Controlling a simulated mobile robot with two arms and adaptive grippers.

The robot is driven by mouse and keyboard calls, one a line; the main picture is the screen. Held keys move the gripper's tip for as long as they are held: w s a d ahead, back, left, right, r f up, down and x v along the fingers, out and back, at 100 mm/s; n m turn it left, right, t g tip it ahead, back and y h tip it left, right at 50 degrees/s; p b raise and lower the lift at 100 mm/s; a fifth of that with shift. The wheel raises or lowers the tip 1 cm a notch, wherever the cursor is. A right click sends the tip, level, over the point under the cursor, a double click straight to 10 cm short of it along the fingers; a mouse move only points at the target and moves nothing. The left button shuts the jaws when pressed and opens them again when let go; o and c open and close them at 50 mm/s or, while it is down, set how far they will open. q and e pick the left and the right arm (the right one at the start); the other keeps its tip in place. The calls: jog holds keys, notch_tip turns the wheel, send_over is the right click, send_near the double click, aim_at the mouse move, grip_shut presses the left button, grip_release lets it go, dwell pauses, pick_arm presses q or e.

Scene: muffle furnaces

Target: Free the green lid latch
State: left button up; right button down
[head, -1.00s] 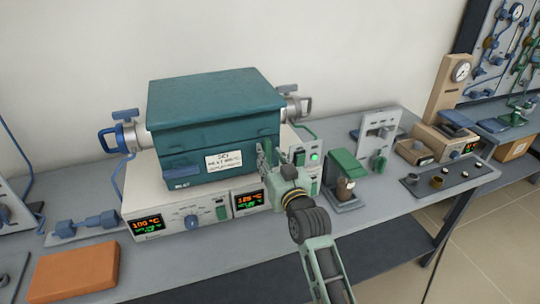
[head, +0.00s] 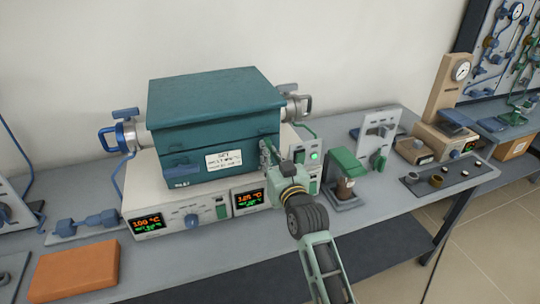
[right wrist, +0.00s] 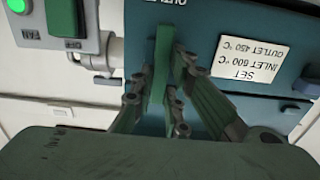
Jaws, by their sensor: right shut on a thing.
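The teal furnace box (head: 215,115) with its lid (head: 213,88) down sits on a white base unit on the bench. The green lid latch (right wrist: 158,72) is a narrow upright strip on the furnace front, seen in the right wrist view. My right gripper (head: 268,151) is at the right end of the furnace front. In the right wrist view the gripper fingers (right wrist: 157,98) stand on both sides of the green latch and are closed on it. In the head view the gripper mostly hides the latch. My left gripper is not in view.
A label plate (head: 224,160) and a blue latch (head: 183,170) are on the furnace front. The base has two lit displays (head: 148,222). A green-topped device (head: 347,165) stands right of my arm. An orange block (head: 75,270) lies at front left.

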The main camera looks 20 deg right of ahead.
jog(key=shift+d+f+m+p, duration=0.15)
jog(key=shift+m+p, duration=0.95)
jog(key=shift+m, duration=1.9)
jog(key=shift+d+f+m+p, duration=0.2)
jog(key=shift+m+p, duration=0.95)
jog(key=shift+m, duration=1.85)
jog(key=shift+d+f+m+p, duration=0.15)
jog(key=shift+m+p, duration=0.95)
jog(key=shift+m, duration=1.9)
jog(key=c, duration=1.7)
grip_release()
